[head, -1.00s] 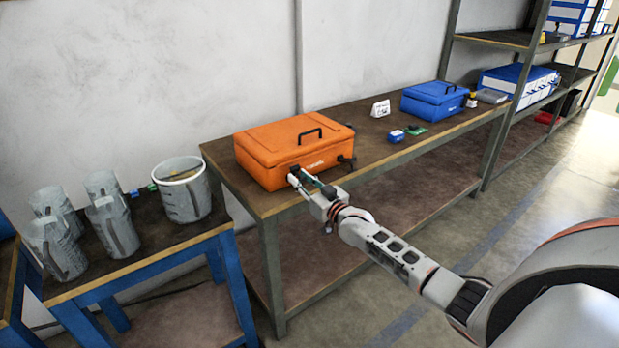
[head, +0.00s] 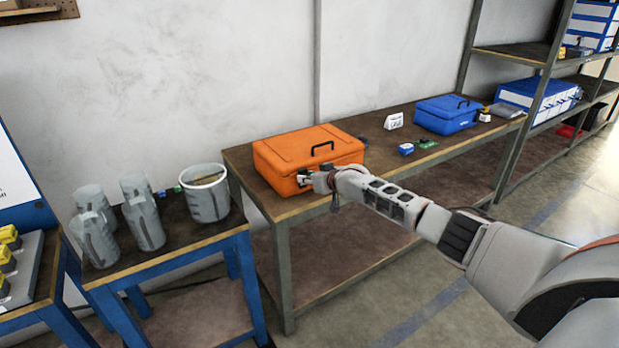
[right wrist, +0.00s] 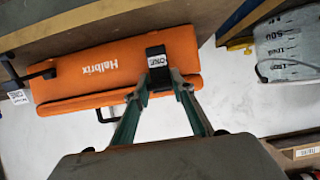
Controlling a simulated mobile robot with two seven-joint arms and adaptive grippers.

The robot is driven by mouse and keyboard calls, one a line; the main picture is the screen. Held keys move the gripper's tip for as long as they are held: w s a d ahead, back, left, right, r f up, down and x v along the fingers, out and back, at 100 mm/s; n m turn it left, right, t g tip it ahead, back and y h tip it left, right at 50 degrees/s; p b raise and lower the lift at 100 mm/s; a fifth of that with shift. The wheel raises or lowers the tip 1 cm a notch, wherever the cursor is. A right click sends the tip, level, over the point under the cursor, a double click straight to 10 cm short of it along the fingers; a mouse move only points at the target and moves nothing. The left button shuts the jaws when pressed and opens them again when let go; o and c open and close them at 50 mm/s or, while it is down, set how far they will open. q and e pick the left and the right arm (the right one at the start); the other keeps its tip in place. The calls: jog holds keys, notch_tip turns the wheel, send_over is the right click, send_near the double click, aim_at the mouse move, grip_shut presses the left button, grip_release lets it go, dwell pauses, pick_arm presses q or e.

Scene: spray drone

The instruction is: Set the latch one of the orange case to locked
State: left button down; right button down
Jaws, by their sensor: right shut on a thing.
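The orange case (head: 292,152) stands closed on the workbench, a black handle (head: 322,149) on its lid. It fills much of the right wrist view (right wrist: 110,72). Latch one (right wrist: 157,56), black with a small white label, is on the case's front; I cannot tell its setting. My right gripper (head: 306,179) is at the case's front near the left corner. In the right wrist view its green fingers (right wrist: 159,82) straddle the latch's end, shut on it. Another black latch (right wrist: 32,74) with a white tag is at the case's other end. My left gripper is not in view.
A blue case (head: 447,115), a small blue box (head: 405,148) and a white card (head: 393,121) stand farther right on the workbench (head: 440,150). A blue table with a bucket (head: 206,195) and grey containers (head: 142,215) is at left. Shelving stands at right.

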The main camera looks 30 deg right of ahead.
dwell(0.3)
jog(key=c, duration=1.7)
grip_release()
jog(key=shift+w, duration=0.1)
jog(key=shift+v, duration=6)
jog(key=shift+f, duration=0.1)
